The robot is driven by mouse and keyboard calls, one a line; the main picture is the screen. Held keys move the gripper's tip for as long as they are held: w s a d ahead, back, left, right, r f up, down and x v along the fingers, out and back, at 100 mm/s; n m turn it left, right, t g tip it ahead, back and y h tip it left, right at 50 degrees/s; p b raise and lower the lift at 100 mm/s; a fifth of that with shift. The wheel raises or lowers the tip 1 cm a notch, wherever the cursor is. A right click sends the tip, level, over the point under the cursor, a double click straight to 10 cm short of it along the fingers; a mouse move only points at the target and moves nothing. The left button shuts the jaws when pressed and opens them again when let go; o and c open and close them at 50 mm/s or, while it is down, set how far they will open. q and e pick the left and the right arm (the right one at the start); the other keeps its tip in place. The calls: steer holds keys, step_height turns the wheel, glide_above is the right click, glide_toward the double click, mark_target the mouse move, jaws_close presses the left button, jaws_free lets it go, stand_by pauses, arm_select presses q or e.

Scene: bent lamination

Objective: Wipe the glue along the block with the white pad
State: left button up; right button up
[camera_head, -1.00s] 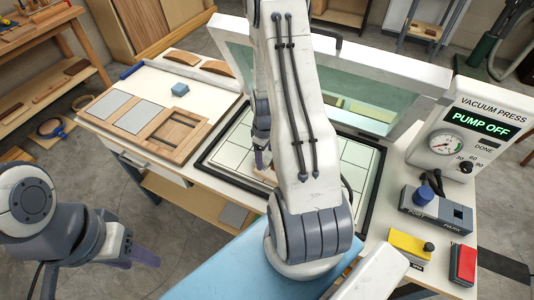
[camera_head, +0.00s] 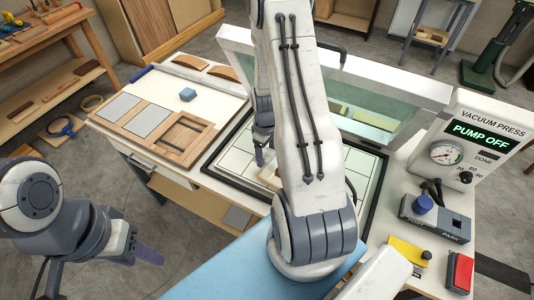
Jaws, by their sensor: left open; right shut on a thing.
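My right gripper (camera_head: 263,160) hangs over the gridded bed of the press, left of my large white arm link. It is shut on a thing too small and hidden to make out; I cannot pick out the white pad. A pale tan wooden piece (camera_head: 269,178), likely the block, shows just below the gripper, mostly hidden behind my arm. I cannot tell whether the gripper touches it, and no glue can be made out. My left gripper (camera_head: 148,252) is open and empty, in front of the bench at lower left.
The press bed (camera_head: 226,166) has a dark frame, with a raised glass lid (camera_head: 375,92) behind it. A side table (camera_head: 165,83) holds wooden panels, curved pieces and a small blue block (camera_head: 188,94). The vacuum press panel (camera_head: 470,135) reads PUMP OFF, with controls below it.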

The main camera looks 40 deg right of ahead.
steer(key=shift+r+p, duration=2.3)
steer(key=shift+r, duration=0.9)
steer(key=shift+f, duration=0.15)
